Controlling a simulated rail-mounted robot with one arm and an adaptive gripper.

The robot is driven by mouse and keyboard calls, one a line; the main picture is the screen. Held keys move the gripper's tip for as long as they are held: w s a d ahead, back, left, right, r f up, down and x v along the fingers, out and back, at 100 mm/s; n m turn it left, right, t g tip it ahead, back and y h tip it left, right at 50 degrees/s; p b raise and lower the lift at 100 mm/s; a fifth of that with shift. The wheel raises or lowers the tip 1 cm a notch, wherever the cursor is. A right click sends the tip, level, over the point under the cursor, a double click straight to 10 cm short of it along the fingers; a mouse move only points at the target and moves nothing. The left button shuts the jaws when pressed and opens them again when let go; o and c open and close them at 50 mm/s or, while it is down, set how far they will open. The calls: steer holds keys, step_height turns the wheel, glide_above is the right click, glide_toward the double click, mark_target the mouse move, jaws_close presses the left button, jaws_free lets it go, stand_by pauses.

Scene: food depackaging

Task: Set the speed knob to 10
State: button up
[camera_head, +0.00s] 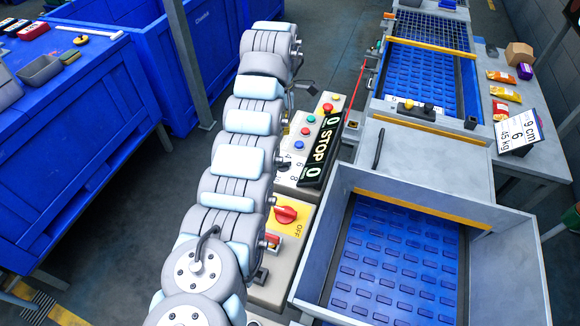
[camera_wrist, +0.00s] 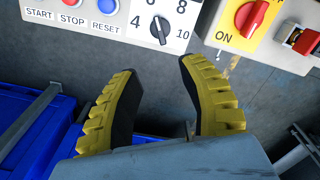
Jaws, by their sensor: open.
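The speed knob (camera_wrist: 160,29) is a small black rotary knob on a light grey control panel (camera_wrist: 128,42) at the top of the wrist view. Numbers 4, 8 and 10 show around it. The knob sits tilted, and I cannot tell surely which number it marks. My gripper (camera_wrist: 160,66) is open and empty, its two yellow-backed fingers spread below the knob and apart from it. In the head view the same panel (camera_head: 285,172) shows beside a STOP display (camera_head: 318,150); my arm hides part of it, and my gripper is not clearly visible there.
START, STOP and RESET buttons (camera_wrist: 72,3) sit left of the knob. A conveyor with blue belt (camera_head: 400,262) lies right of the panel; a blue table (camera_head: 75,110) stands left.

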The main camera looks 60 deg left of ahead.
mark_target(283, 162)
step_height(283, 162, down, 17)
steer(key=b, duration=0.3)
steer(key=shift+f, duration=0.2)
stand_by(0.4)
jaws_close()
